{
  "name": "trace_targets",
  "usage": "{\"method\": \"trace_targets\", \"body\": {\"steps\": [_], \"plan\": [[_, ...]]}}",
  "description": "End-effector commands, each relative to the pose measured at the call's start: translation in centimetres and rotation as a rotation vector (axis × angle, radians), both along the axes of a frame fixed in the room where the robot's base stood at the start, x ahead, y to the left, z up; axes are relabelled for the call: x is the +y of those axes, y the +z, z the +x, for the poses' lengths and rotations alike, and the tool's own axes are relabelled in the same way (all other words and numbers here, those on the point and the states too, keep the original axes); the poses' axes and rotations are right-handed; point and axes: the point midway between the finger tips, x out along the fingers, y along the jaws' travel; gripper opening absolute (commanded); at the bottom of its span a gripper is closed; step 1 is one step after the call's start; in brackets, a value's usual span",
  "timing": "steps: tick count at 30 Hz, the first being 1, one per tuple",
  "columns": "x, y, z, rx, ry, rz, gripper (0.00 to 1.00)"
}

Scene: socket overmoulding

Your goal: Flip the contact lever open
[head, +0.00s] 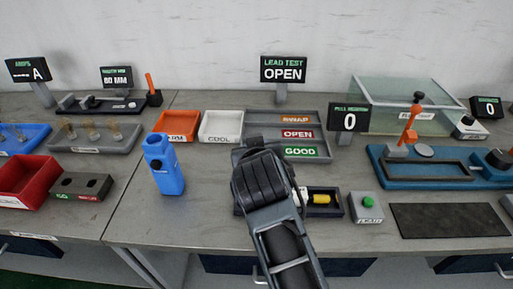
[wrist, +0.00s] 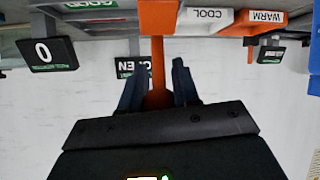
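An orange lever (wrist: 158,60), which I take to be the contact lever, stands between the two fingers of my gripper (wrist: 158,85) in the wrist view. The fingers are close together, and a wider orange part of the lever fills the gap near the palm. Thin gaps show beside its narrow shaft. In the head view my arm covers the gripper and this lever. A dark fixture (head: 341,208) with a yellow-handled part (head: 321,199) in it shows just right of my arm. The lead test sign (head: 283,69) reads OPEN.
A blue bottle (head: 163,166) stands left of my arm. A grey sorting tray (head: 318,118) and the orange (head: 178,124) and white (head: 220,126) trays lie behind. A green-button box (head: 367,207) and a dark mat (head: 447,221) are to the right, near a blue fixture (head: 385,172).

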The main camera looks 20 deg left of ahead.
Motion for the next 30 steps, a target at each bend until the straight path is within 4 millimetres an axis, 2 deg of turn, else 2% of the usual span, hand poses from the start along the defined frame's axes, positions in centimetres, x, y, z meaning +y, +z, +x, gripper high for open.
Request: {"method": "trace_targets", "body": {"steps": [1,7,17,30], "plan": [[-0.7,-0.8,0.2,0.015,-0.013,-0.01,0.34],[-0.5,-0.6,0.1,0.011,-0.01,-0.007,0.52],[-0.4,0.0,-0.5,0.005,-0.004,-0.003,0.52],[-2.4,3.0,-5.5,0.007,-0.007,-0.005,0.52]]}}
